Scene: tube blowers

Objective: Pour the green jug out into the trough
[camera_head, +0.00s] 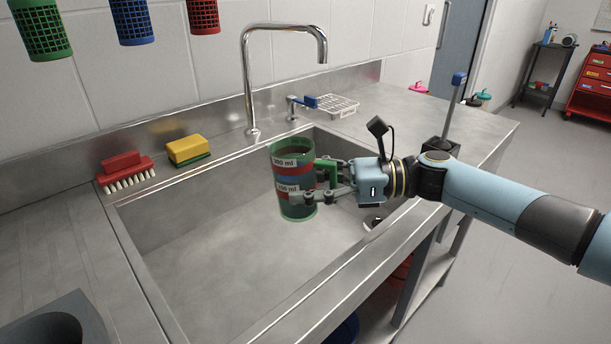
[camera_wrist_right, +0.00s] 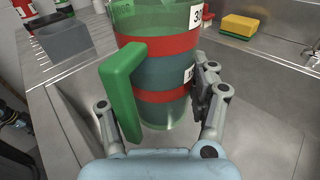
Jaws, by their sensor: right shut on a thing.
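The green jug (camera_head: 294,205) is see-through, with red bands and white volume labels, and dark contents show inside. It is upright over the steel trough (camera_head: 190,270), near its right part. My right gripper (camera_head: 322,181) comes in from the right and is shut on the jug's green handle (camera_head: 327,170). In the right wrist view the jug (camera_wrist_right: 165,75) stands between the fingers, with the handle (camera_wrist_right: 122,90) toward the camera. I cannot tell how far the jug's base is above the trough floor. My left gripper is not in view.
A tall tap (camera_head: 252,90) stands behind the trough. A red brush (camera_head: 125,170) and a yellow sponge (camera_head: 188,150) lie on the back ledge. A wire soap rack (camera_head: 335,105) sits back right. A grey box (camera_head: 50,325) is at front left. Coloured baskets hang on the wall.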

